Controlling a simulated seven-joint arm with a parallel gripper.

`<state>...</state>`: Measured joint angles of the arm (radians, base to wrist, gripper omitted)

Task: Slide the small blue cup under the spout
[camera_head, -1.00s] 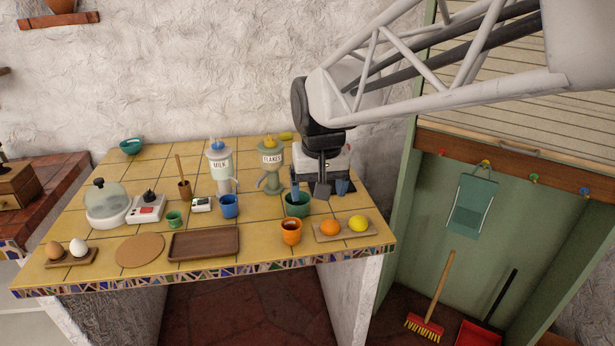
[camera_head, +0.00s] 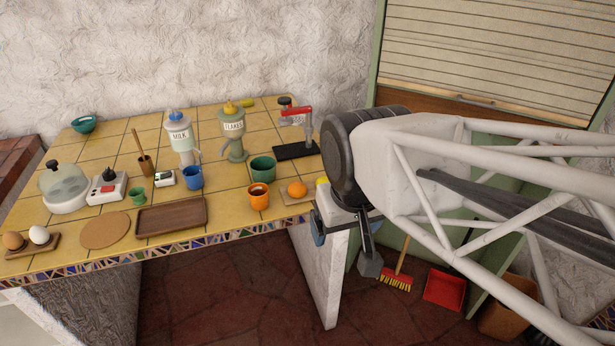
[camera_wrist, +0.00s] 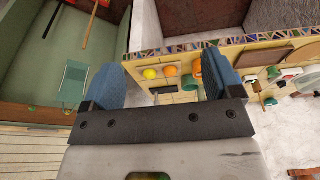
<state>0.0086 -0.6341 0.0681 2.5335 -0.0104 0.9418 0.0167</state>
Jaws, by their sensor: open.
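The small blue cup (camera_head: 193,177) stands upright on the yellow tiled counter, in front of the milk dispenser (camera_head: 181,140), whose spout faces front right. I cannot tell whether the cup is directly below that spout. The flakes dispenser (camera_head: 233,130) with its own spout stands to the right. My gripper (camera_head: 343,240) is off the counter's right front corner, far right of the cup. In the wrist view my gripper (camera_wrist: 160,68) has its two blue fingers wide apart with nothing between them in grip.
An orange cup (camera_head: 259,197), green bowl (camera_head: 263,168) and orange fruit (camera_head: 297,189) lie between gripper and blue cup. A brown tray (camera_head: 171,216) is in front of the cup. A red-handled device (camera_head: 297,114) stands at the back right. A small white box (camera_head: 165,178) is left of the cup.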

